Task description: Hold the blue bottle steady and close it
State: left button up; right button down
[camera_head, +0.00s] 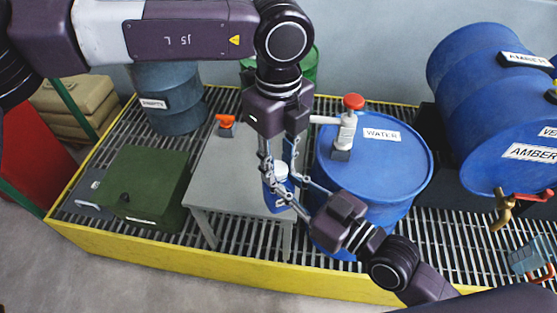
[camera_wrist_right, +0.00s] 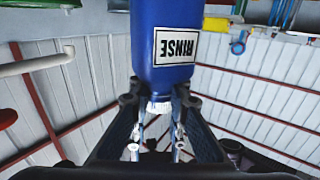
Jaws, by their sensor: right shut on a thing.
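In the right wrist view the bottle (camera_wrist_right: 168,22) appears upside down, with a "RINSE" label and a white ribbed end (camera_wrist_right: 158,106); I cannot tell whether that is the cap or the neck. My right gripper (camera_head: 284,190) reaches in from the lower right and is shut on the bottle; its fingers also show in the wrist view (camera_wrist_right: 160,97). My left gripper (camera_head: 281,176) points down from above, its fingers apart around the bottle's top. Whether they touch it is unclear.
The grey table (camera_head: 215,180) carries an orange-handled item (camera_head: 226,122). A blue "WATER" drum (camera_head: 405,160) with a red-knobbed pump (camera_head: 352,103) stands close on the right. A green box (camera_head: 145,188) sits left. The yellow-rimmed grating (camera_head: 170,248) surrounds these.

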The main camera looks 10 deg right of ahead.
pick_arm(q)
jog(key=o, duration=0.4)
jog(key=shift+c, duration=0.2)
jog(key=shift+r, duration=2.3)
jog(key=shift+c, duration=0.4)
notch_tip(320, 180, up, 2)
jog(key=shift+d+r+m, duration=0.1)
jog(key=shift+r+m, duration=0.05)
jog(key=shift+m, duration=0.35)
jog(key=shift+r, duration=0.55)
